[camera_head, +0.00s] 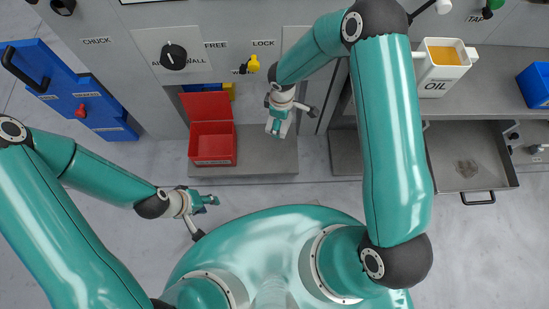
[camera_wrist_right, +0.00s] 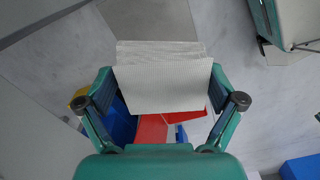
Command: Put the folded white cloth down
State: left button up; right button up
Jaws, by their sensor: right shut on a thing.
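The folded white cloth (camera_wrist_right: 165,85) is in my right gripper (camera_wrist_right: 160,102) in the right wrist view. It spreads between the two fingers as a ribbed, layered pad. In the head view my right gripper (camera_head: 279,124) hangs in front of the grey machine front, right of the open red box. The cloth cannot be made out clearly there. My left gripper (camera_head: 208,202) is low and left of centre, apart from any object. Its finger opening is not clear.
The open red box (camera_head: 212,148) sits on a grey ledge (camera_head: 270,165). An open grey drawer (camera_head: 470,155) is at the right, below a bench with a white OIL container (camera_head: 441,66). A blue panel (camera_head: 75,95) stands at the left. The floor in front is clear.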

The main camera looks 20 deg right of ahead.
aim_at(275, 155)
jog(key=f+n+b, duration=0.1)
jog(key=f+b, duration=0.3)
jog(key=f, duration=0.5)
jog(key=a+f+n+b, duration=0.1)
jog(key=f+b, duration=0.3)
jog(key=f, duration=0.5)
jog(key=w+f+n+b, duration=0.1)
jog(key=f+b, duration=0.3)
jog(key=f, duration=0.5)
jog(key=shift+a+f+n, duration=0.25)
jog(key=shift+f+n, duration=0.1)
jog(key=shift+n, duration=0.15)
pick_arm(q)
notch_tip(275, 155, down, 15)
jog(key=shift+r, duration=0.2)
pick_arm(e)
jog(key=o, duration=0.7)
pick_arm(q)
jog(key=shift+f, duration=0.1)
pick_arm(e)
jog(key=shift+o, duration=0.3)
jog(key=shift+r, duration=0.1)
